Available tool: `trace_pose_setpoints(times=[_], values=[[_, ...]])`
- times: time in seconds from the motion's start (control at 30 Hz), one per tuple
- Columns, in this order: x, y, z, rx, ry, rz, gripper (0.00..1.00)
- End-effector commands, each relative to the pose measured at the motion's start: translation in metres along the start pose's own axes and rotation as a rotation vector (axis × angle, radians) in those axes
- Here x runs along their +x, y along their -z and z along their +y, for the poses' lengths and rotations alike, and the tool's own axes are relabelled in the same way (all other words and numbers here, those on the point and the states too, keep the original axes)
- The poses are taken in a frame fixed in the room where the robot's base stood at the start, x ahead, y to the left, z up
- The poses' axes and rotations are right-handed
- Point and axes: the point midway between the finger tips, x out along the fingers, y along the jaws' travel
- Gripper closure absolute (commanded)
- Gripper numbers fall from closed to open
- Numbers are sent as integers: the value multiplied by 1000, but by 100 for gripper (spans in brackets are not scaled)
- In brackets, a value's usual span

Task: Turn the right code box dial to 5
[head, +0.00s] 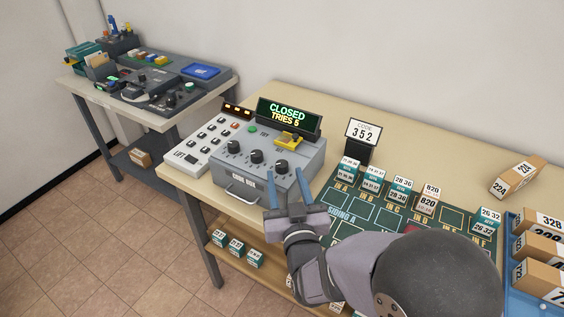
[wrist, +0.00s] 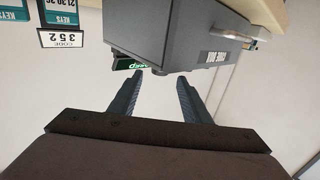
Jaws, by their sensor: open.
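The grey code box (head: 245,185) stands on the table, with three black dials in a row on its sloped face. The right dial (head: 281,167) is the one nearest my gripper; its number is too small to read. The display (head: 288,115) above the box reads "CLOSED TRIES 5". My gripper (head: 286,178) is open and empty, in front of the box's right side and apart from the dial as far as I can tell. In the wrist view the box (wrist: 160,30) appears upside down beyond the open fingers (wrist: 158,80).
A keypad panel (head: 207,135) adjoins the box on the left. A green sorting mat (head: 385,195) with several small labelled boxes lies to the right. A blue tray (head: 512,285) with brown boxes is at the far right. Another equipment table (head: 150,85) stands at the back left.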

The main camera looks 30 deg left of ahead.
Motion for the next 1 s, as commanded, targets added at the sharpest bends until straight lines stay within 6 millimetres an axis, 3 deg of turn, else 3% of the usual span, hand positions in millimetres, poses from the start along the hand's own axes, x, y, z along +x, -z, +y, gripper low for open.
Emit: trace_pose_setpoints(times=[0.43, 0.9, 1.0], values=[[51, 1, 1, -1, -2, -1, 56], [60, 0, 0, -1, 0, -1, 56], [60, 0, 0, -1, 0, -1, 80]])
